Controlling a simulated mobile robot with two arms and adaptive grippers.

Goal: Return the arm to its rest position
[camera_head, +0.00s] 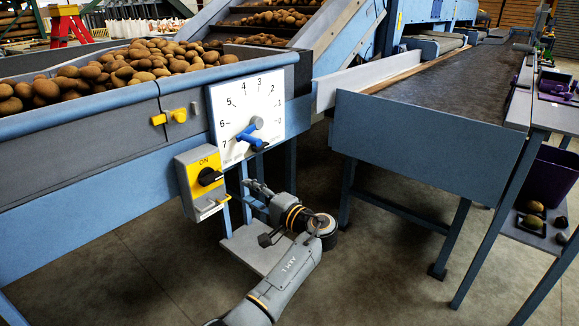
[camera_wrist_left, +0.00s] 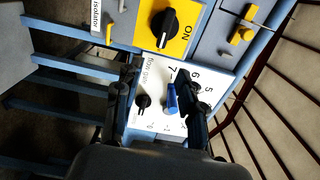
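My left arm (camera_head: 288,278) reaches up from the bottom of the head view. Its gripper (camera_head: 257,196) is below the white dial plate, apart from it and to the right of the yellow switch box. In the left wrist view the two dark fingers of the gripper (camera_wrist_left: 158,92) are spread with nothing between them. The blue dial handle (camera_wrist_left: 171,98) shows beyond the fingers; in the head view the handle (camera_head: 251,137) sits on the numbered dial plate (camera_head: 238,105), its blue lever near the 7 side. My right gripper is in neither view.
The yellow switch box (camera_head: 200,180) has a black knob and reads ON. A hopper (camera_head: 110,105) of potatoes stands behind. A blue-framed conveyor table (camera_head: 420,140) is at right, with a purple bin (camera_head: 551,175). Open floor (camera_head: 380,285) lies between the frames.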

